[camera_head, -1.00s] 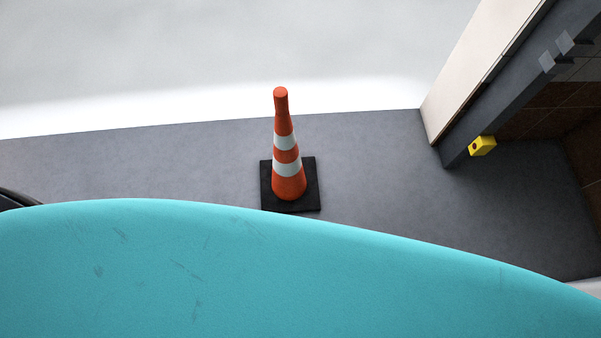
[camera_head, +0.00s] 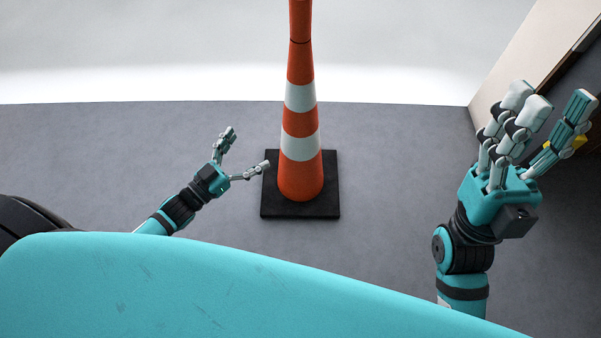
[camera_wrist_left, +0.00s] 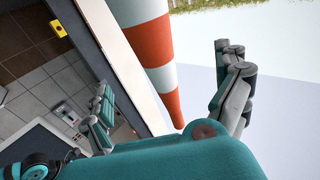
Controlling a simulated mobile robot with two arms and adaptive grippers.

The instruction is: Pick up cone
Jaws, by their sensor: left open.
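The cone (camera_head: 300,122), orange with white bands, stands upright on its square black base (camera_head: 328,210) in the middle of the head view. Its top is cut off by the upper edge. My left gripper (camera_head: 249,148) is open and empty, just left of the cone, with its fingers spread towards it. In the left wrist view, the cone (camera_wrist_left: 150,45) shows between the spread fingers of the left gripper (camera_wrist_left: 166,75); I see no contact. My right gripper (camera_head: 552,102) is to the right of the cone, well apart from it, with its fingers spread and nothing between them.
Grey floor (camera_head: 400,170) is clear around the cone. A pale panel with a dark frame (camera_head: 515,60) stands at the upper right. A small yellow block (camera_head: 580,142) there is partly hidden by my right gripper; it also shows in the left wrist view (camera_wrist_left: 57,28).

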